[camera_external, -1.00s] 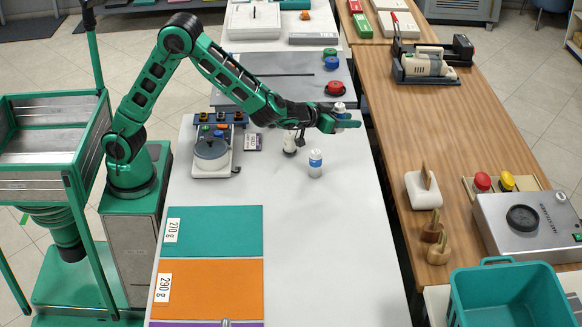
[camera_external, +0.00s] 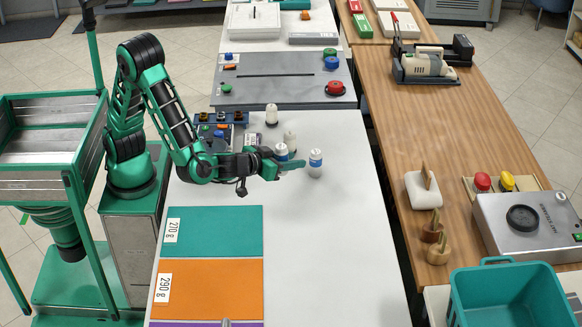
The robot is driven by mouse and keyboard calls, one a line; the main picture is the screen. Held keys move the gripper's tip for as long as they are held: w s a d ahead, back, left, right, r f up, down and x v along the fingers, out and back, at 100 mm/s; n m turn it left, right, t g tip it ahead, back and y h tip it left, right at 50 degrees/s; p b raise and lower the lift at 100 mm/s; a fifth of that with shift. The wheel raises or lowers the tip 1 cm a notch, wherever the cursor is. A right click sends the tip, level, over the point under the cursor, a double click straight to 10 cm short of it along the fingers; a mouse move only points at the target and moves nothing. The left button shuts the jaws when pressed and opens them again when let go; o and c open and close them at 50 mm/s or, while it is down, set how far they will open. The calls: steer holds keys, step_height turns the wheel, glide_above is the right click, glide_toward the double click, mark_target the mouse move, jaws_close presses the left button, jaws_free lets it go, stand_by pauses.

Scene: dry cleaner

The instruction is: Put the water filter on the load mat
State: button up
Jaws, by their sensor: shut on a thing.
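My gripper (camera_external: 284,167) is shut on a white cylinder with a blue band (camera_external: 281,151), which looks like the water filter. It is held upright over the white table; whether its base is clear of the top is hidden by the fingers. A similar blue-banded white cylinder (camera_external: 315,163) stands just right of the fingertips. Flat coloured mats lie at the table's near left: a teal one (camera_external: 225,228) labelled 270 g, an orange one (camera_external: 220,285) labelled 290 g, and a purple strip at the bottom edge. I cannot tell which is the load mat.
Two plain white cylinders (camera_external: 289,139) (camera_external: 271,115) stand behind the gripper. A scale-like device (camera_external: 210,158) is partly hidden behind my arm. The white table (camera_external: 330,240) is clear right of the mats. A teal crate (camera_external: 508,290) stands at bottom right.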

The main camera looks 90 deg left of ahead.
steer(key=s+d+r+n+g+y, duration=0.1)
steer(key=s+d, duration=0.1)
steer(key=s, duration=0.5)
steer(key=s+d+r, duration=0.2)
steer(key=s, duration=0.5)
glide_above(250, 238)
step_height(250, 238, down, 12)
steer(key=shift+a+f, duration=0.1)
steer(key=shift+f, duration=2)
steer(key=o, duration=1.1)
steer(key=shift+f, duration=0.1)
steer(key=v, duration=1.2)
